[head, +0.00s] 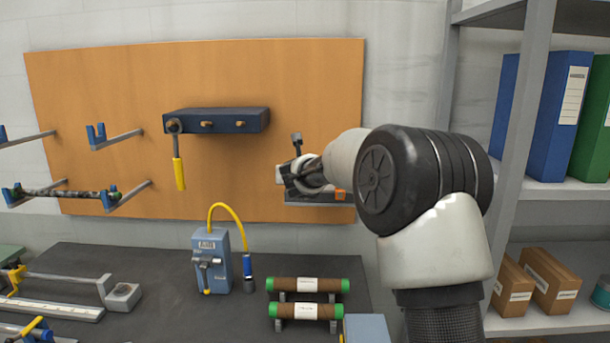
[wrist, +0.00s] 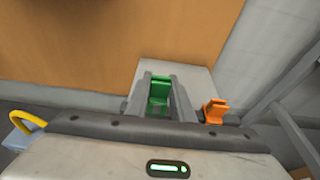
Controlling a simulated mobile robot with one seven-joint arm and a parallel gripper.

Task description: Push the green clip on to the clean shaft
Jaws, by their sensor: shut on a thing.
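My gripper (wrist: 159,98) is shut on the green clip (wrist: 157,88), which shows between its two fingers in the wrist view. In the head view my gripper (head: 287,177) is in front of the board's right side, by a small grey ledge (head: 318,200); the green clip cannot be made out there. A mottled dark shaft (head: 65,193) lies across blue-tipped hooks at the far left, with a green patch near its right end. A plain grey shaft (head: 62,277) lies low at the left. I cannot tell for certain which is the clean shaft.
An orange clip (wrist: 214,110) stands on the ledge, right of my fingers. A dark blue bar with a yellow handle (head: 179,174) hangs on the board. A blue device (head: 212,262) and two green-ended rollers (head: 306,311) stand on the dark bench. A shelf (head: 545,190) is at right.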

